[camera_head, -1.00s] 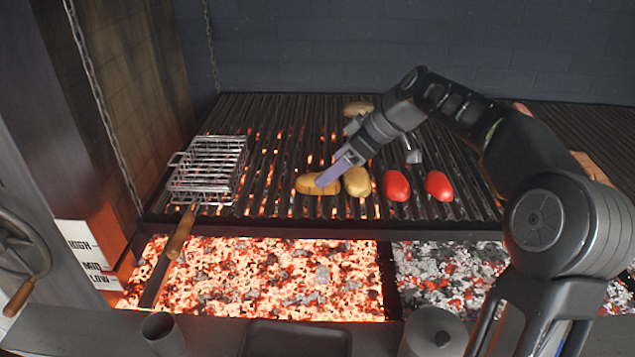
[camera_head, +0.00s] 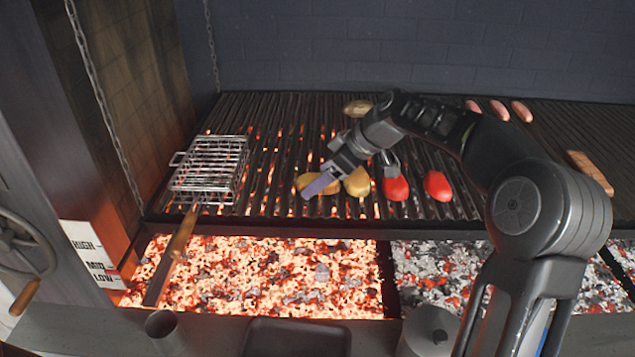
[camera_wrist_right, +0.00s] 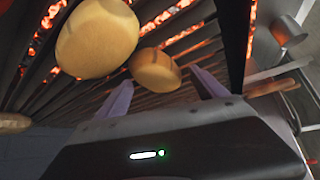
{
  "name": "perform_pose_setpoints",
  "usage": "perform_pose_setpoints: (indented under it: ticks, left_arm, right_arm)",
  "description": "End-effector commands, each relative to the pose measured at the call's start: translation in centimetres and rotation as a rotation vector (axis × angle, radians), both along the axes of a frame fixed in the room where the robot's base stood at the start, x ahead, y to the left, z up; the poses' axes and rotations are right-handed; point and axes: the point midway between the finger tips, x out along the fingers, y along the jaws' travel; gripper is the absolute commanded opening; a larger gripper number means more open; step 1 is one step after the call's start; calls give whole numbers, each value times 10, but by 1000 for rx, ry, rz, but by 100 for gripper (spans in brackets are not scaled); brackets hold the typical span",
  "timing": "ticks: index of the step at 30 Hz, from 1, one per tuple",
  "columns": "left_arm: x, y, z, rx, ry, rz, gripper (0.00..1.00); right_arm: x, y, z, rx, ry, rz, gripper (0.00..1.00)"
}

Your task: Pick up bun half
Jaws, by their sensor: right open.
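Two tan, rounded pieces that look like bun halves lie side by side on the grill: the left one (camera_head: 305,181) and the right one (camera_head: 357,182). A third tan piece (camera_head: 358,107) lies farther back. My right gripper (camera_head: 320,185) is low over the left piece, its purple fingers partly covering it. In the right wrist view the fingers of my right gripper (camera_wrist_right: 162,92) are spread, with one tan piece (camera_wrist_right: 155,68) just beyond the gap and a larger-looking one (camera_wrist_right: 97,38) to its left. Contact cannot be told. My left gripper is not in view.
Two red pieces (camera_head: 437,185) lie right of the tan ones. A wire basket (camera_head: 208,165) with a wooden handle (camera_head: 182,235) is at the left. Sausages (camera_head: 498,110) and a brown block (camera_head: 590,172) lie at the right. Glowing coals (camera_head: 260,280) show below the grate.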

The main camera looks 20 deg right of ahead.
Motion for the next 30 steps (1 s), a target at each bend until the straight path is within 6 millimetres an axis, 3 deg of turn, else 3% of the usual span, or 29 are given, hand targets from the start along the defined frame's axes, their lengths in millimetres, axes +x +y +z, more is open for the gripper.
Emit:
perform_pose_setpoints:
  ticks: [6,30]
  left_arm:
    - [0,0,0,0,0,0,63]
    - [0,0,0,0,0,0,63]
  right_arm:
    - [0,0,0,0,0,0,81]
    - [0,0,0,0,0,0,17]
